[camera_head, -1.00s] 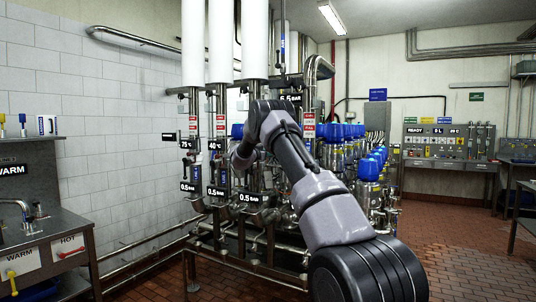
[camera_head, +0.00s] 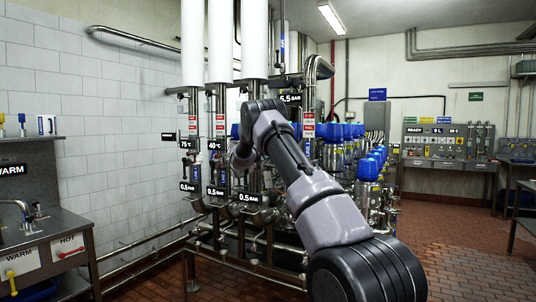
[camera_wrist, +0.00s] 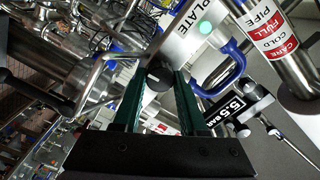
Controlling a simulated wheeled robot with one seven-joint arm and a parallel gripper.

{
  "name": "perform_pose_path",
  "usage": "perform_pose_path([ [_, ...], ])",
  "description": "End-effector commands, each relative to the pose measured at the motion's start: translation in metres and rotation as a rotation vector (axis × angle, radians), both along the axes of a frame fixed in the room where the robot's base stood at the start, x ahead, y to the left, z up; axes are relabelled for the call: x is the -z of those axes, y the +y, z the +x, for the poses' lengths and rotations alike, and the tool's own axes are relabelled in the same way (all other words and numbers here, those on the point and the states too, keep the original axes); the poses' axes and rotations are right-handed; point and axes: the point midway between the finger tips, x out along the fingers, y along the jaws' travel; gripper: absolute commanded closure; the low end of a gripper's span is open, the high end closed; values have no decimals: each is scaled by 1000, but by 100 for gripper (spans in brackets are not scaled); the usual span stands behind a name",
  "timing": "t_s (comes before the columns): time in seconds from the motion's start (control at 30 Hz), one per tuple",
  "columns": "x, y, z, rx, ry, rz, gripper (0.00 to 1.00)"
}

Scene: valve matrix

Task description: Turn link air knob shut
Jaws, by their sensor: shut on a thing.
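In the wrist view, my gripper (camera_wrist: 158,82) has its two green-lined fingers around a small dark round knob (camera_wrist: 160,70), shut on it. The knob sits beside a pale plate (camera_wrist: 195,30) marked "PLATE". The knob's own label is not readable, so I cannot confirm from the picture that it is the link air knob. In the head view, my arm hides the gripper and the knob.
A blue loop handle (camera_wrist: 232,65) and a "5.5 BAR" display (camera_wrist: 236,116) are close to the right finger. A steel pipe (camera_wrist: 282,50) with a red and white label stands further right. Metal pipes (camera_wrist: 50,50) crowd the left.

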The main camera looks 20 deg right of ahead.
Motion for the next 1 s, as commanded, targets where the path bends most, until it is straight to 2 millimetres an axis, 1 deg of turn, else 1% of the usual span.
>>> perform_pose_path([
  [0.3, 2, 1, 0, -1, -76, 63, 100],
  [0.8, 3, 1, 0, 0, -88, 73, 100],
  [0.83, 3, 1, 0, 0, -88, 73, 47],
  [0.87, 2, 1, 0, 0, -88, 73, 36],
  [0.9, 2, 1, 0, 0, -87, 72, 29],
  [1.0, 2, 1, 0, -1, -87, 72, 29],
])
